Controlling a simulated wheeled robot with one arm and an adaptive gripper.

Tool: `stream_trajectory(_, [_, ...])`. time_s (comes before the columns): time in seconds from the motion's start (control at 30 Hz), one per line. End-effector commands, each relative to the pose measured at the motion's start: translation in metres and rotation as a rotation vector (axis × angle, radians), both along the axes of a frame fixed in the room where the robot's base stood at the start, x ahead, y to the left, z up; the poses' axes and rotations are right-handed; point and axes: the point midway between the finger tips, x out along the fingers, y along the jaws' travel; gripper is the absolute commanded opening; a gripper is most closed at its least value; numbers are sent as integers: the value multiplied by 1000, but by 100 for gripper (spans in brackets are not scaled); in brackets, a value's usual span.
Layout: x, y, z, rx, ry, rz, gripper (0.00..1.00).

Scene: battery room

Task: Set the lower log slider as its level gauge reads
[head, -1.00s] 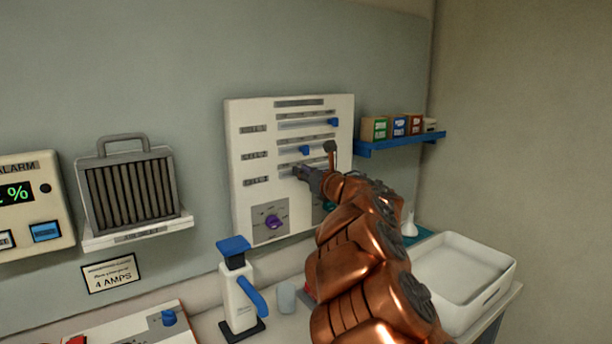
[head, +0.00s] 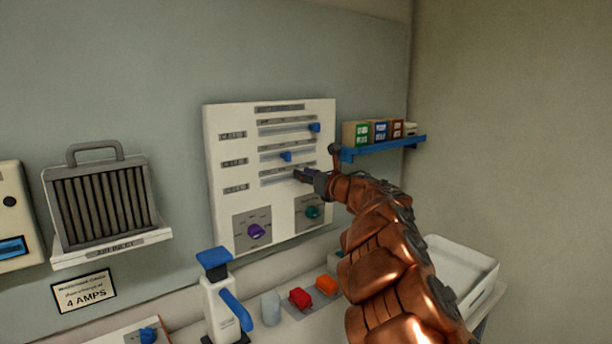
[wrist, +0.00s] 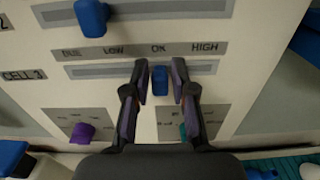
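A white log panel (head: 222,215) on the wall has three slider rows. In the wrist view the lowest row, labelled CELL 3 (wrist: 24,75), has a blue slider knob (wrist: 160,82) under the OK mark on its scale strip (wrist: 140,50). My gripper (wrist: 160,66) has its two fingers apart on either side of this knob, with narrow gaps visible. In the head view my gripper (head: 298,174) covers the lower knob. The middle knob (head: 286,156) sits near mid-slot and the top knob (head: 314,127) near the right end. I cannot identify a level gauge.
Purple (head: 256,231) and teal (head: 312,212) dials sit below the sliders. A blue shelf (head: 385,148) with small boxes is at the right. A pump bottle (head: 222,300), red (head: 300,298) and orange (head: 327,285) items and a white tray (head: 470,262) stand below.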

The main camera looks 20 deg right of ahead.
Motion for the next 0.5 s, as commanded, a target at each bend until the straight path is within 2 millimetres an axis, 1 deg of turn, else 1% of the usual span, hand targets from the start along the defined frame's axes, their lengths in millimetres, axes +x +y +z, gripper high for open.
stream_trajectory(0.03, [0,0,0,0,-1,0,33])
stream_trajectory(0.13, [0,0,1,0,-1,0,44])
stream_trajectory(0.5, [-2,-1,1,1,-2,0,44])
